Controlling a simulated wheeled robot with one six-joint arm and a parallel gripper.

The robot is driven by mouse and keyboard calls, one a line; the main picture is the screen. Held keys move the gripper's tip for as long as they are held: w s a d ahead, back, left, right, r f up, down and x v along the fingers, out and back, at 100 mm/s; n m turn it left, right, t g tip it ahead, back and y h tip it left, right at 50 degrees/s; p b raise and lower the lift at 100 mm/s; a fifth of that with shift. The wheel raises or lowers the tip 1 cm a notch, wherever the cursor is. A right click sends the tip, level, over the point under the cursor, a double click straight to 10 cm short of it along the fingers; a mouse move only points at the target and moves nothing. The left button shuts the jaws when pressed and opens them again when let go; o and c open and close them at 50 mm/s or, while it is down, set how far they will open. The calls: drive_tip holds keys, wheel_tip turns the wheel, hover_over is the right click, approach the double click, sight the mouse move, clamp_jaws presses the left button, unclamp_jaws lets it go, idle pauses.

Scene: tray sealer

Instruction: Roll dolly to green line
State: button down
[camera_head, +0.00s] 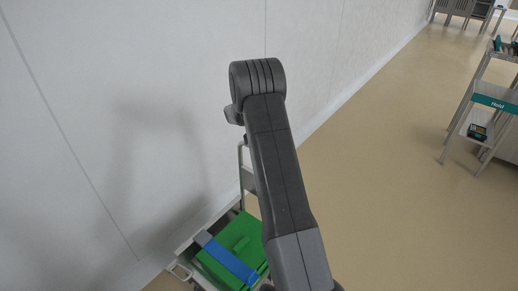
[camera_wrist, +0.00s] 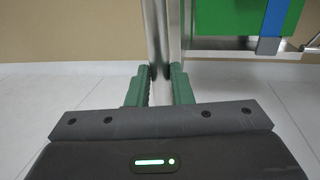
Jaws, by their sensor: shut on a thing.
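The dolly (camera_head: 181,270) is low beside the white wall in the head view, partly hidden behind my arm. Its metal handle (camera_head: 241,166) rises at its far end. A green load (camera_head: 217,272) with a blue strap (camera_head: 229,261) lies on it. In the wrist view, my gripper (camera_wrist: 160,74) has its green fingers on either side of an upright metal post (camera_wrist: 157,35) and is shut on it; the post seems part of the dolly handle. The green load also shows at the top right there (camera_wrist: 225,17). No green line shows in either view.
The white wall (camera_head: 130,60) runs close along the left. Open beige floor (camera_head: 385,150) lies to the right of my arm. A metal rack (camera_head: 490,104) with a teal "Hold" sign stands at the right. Grey furniture (camera_head: 455,8) stands at the far end.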

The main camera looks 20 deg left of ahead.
drive_tip(key=shift+w+r, duration=0.2)
drive_tip(key=c, duration=1.5)
unclamp_jaws()
drive_tip(key=shift+c, duration=0.2)
drive_tip(key=shift+o, duration=1.2)
drive_tip(key=shift+w+d+f, duration=0.1)
drive_tip(key=shift+w+f, duration=0.05)
wheel_tip(320, 180, up, 14)
drive_tip(key=s+b, duration=0.1)
drive_tip(key=s, duration=0.1)
drive_tip(key=shift+s+a+f, duration=0.2)
drive_tip(key=shift+s+a, duration=0.2)
